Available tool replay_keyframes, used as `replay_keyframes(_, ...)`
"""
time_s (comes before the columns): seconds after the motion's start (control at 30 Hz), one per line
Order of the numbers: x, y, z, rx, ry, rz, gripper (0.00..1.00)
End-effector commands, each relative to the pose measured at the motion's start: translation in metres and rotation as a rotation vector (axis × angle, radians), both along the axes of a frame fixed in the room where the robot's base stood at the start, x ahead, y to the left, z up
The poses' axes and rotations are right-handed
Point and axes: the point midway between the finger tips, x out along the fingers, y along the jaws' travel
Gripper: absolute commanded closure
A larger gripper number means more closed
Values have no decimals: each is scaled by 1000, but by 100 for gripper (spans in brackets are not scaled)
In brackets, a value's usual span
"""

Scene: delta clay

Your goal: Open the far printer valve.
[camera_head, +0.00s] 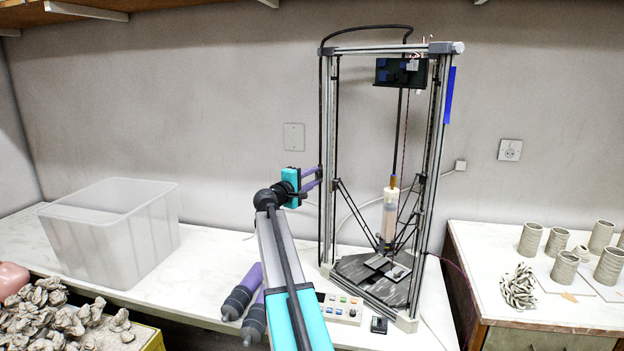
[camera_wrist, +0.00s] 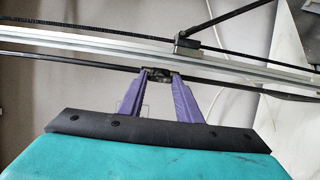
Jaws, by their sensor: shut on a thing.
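The clay printer (camera_head: 437,190) is a tall metal frame standing on the white table. A black tube (camera_head: 321,110) runs down along its left post. My gripper (camera_head: 319,175), teal with purple fingers, reaches this left post at mid height. In the wrist view, my gripper (camera_wrist: 160,74) has its fingertips closed around a small dark fitting (camera_wrist: 159,74) in line with the black tube. The fitting looks like the valve. Its handle angle cannot be made out. A silver rail (camera_wrist: 110,45) lies just beyond the fingertips.
A clear plastic bin (camera_head: 110,230) stands on the left of the table. Purple and black cylinders (camera_head: 240,292) and a control panel (camera_head: 340,309) lie in front of the printer. Clay cups (camera_head: 530,238) stand on the right table. A thin diagonal rod (camera_wrist: 225,18) crosses near the rail.

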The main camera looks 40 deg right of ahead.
Motion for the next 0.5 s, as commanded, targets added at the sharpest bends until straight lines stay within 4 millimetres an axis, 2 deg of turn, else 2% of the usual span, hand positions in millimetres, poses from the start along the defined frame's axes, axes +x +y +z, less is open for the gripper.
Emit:
replay_keyframes(0.07, 0, 0, 0, 0, 1, 1, 91)
replay_keyframes(0.1, 0, 0, 0, 0, 0, 1, 65)
replay_keyframes(0.2, 0, 0, 0, 0, 0, 1, 50)
replay_keyframes(0.5, 0, 1, 0, 0, -1, 1, 50)
